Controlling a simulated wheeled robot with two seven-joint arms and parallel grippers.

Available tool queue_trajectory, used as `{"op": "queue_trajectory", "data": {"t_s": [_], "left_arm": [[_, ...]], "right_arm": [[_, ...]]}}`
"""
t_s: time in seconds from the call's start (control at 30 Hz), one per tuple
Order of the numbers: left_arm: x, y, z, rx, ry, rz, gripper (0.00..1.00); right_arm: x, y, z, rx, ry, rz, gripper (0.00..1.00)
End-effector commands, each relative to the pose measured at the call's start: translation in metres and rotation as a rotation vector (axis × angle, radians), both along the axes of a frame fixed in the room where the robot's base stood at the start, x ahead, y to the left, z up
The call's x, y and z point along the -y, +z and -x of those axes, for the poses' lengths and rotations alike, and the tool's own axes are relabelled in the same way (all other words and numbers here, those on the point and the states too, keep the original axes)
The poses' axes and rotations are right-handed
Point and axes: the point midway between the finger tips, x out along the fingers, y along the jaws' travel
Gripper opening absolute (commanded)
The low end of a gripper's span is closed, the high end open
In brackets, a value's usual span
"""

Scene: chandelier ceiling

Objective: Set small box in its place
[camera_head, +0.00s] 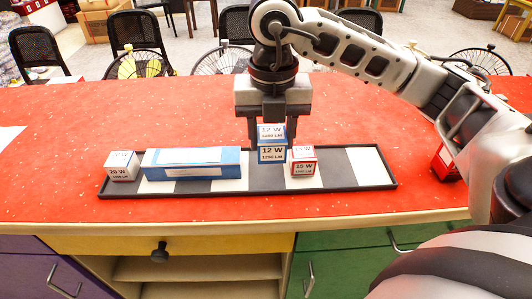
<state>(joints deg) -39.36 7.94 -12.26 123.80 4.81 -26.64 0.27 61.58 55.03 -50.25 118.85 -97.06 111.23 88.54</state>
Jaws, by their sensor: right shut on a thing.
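A small blue and white box (271,154) marked "12 W" is between the fingers of my right gripper (271,128), which points straight down and is shut on it. The box is over the middle of a dark tray (384,185) with white and grey sections. I cannot tell whether its base touches the tray. A white box (122,166) marked "20 W" stands at the tray's left end. A long blue and white box (192,163) lies beside it. A red and white box (304,162) marked "15 W" stands just right of the held box. My left gripper is not in view.
The tray lies near the front edge of a red counter (60,140). Its right part, with a white section (367,164), is empty. A red box (445,162) stands right of the tray, partly behind my right arm. Black chairs (137,40) stand behind the counter.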

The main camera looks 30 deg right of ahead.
Motion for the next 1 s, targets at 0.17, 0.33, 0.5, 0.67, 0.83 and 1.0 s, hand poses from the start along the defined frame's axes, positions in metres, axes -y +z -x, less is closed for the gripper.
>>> {"op": "queue_trajectory", "data": {"t_s": [0.17,0.33,0.5,0.67,0.83,1.0], "left_arm": [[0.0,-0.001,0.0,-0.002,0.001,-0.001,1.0],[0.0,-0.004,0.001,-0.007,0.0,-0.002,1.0],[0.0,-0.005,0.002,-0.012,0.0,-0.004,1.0],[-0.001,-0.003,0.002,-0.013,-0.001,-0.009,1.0],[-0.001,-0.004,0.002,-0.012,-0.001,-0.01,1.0],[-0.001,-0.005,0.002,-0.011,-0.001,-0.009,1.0]], "right_arm": [[0.009,-0.033,-0.023,-0.005,-0.001,-0.001,0.22],[0.013,-0.047,-0.034,-0.002,0.003,-0.001,0.22],[0.017,-0.063,-0.042,-0.005,0.002,0.0,0.22],[0.017,-0.084,-0.042,-0.004,0.003,0.0,0.22],[0.017,-0.088,-0.042,-0.001,0.003,-0.001,0.22],[0.017,-0.089,-0.042,-0.001,0.003,-0.001,0.22]]}}
